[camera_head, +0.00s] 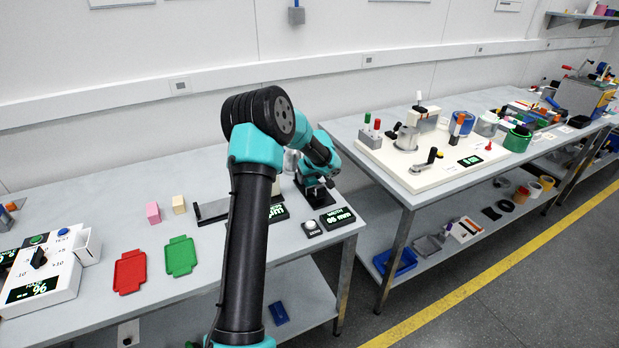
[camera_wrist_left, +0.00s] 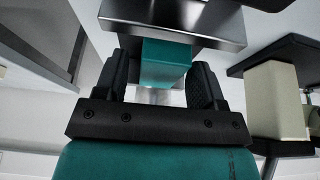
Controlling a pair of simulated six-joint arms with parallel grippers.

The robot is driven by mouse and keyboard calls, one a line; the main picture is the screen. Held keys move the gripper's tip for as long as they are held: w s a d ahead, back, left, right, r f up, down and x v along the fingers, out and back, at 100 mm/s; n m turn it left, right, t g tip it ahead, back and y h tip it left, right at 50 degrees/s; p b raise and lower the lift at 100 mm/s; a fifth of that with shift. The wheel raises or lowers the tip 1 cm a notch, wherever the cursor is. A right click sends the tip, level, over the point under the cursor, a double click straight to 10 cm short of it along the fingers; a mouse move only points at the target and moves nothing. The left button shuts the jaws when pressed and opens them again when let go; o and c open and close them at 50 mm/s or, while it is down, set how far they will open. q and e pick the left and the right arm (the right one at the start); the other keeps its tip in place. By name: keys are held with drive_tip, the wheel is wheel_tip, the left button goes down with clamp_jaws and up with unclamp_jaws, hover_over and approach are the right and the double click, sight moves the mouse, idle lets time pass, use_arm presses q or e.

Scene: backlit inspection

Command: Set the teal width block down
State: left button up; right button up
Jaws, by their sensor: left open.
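The teal width block (camera_wrist_left: 167,63) shows in the left wrist view, between and just past the tips of my left gripper (camera_wrist_left: 160,75). The fingers stand open on either side of it. Its far end meets a grey metal piece (camera_wrist_left: 215,25); I cannot tell whether they touch. In the head view my left gripper (camera_head: 317,183) is at the right end of the near table, over a dark stand. The block is not clearly visible there, hidden by the arm and gripper. My right gripper is not in view.
On the near table are a pink block (camera_head: 153,212), a cream block (camera_head: 179,204), a red tray (camera_head: 130,272), a green tray (camera_head: 180,256) and a control box (camera_head: 42,278). A small display (camera_head: 337,217) and a round button (camera_head: 311,228) sit near my gripper.

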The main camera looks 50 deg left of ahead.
use_arm(q)
drive_tip(key=v, duration=1.2)
